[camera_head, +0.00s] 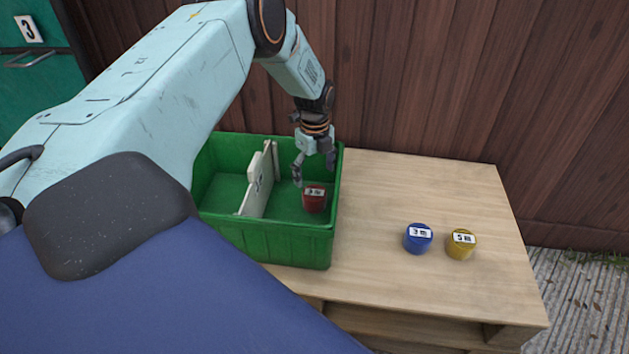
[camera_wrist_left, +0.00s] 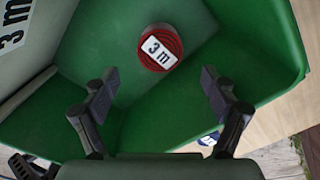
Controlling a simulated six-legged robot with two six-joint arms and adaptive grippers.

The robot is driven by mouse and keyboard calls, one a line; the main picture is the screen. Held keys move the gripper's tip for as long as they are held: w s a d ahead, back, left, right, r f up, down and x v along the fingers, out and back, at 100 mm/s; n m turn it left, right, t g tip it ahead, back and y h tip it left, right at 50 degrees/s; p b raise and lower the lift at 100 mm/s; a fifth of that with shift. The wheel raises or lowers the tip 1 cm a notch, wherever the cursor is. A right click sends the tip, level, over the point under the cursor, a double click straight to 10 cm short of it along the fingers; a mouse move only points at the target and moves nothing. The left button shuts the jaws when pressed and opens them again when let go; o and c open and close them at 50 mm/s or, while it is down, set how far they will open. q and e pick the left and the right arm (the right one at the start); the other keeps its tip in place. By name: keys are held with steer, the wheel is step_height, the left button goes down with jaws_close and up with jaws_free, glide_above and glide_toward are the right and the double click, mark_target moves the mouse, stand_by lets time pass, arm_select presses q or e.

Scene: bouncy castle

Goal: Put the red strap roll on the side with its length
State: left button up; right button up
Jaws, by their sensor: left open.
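The red strap roll (camera_head: 314,199) sits in the right compartment of the green crate (camera_head: 285,247), with a white label. In the left wrist view the red roll (camera_wrist_left: 160,47) shows its label "3 m" and lies beyond the fingertips, on the green floor. A white divider (camera_head: 258,183) splits the crate; in the left wrist view the divider's face (camera_wrist_left: 25,40) bears a "3 m" sign. My left gripper (camera_head: 316,176) is open, above the red roll and apart from it. My right gripper is not in view.
A blue roll (camera_head: 418,238) and a yellow roll (camera_head: 461,244), labelled "5 m", stand on the wooden table (camera_head: 400,185) right of the crate. The table between crate and rolls is clear. A wooden wall (camera_head: 420,80) rises behind.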

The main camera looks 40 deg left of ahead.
mark_target(315, 193)
arm_select(q)
steer(key=shift+r+p, duration=0.5)
steer(key=shift+r, duration=1.3)
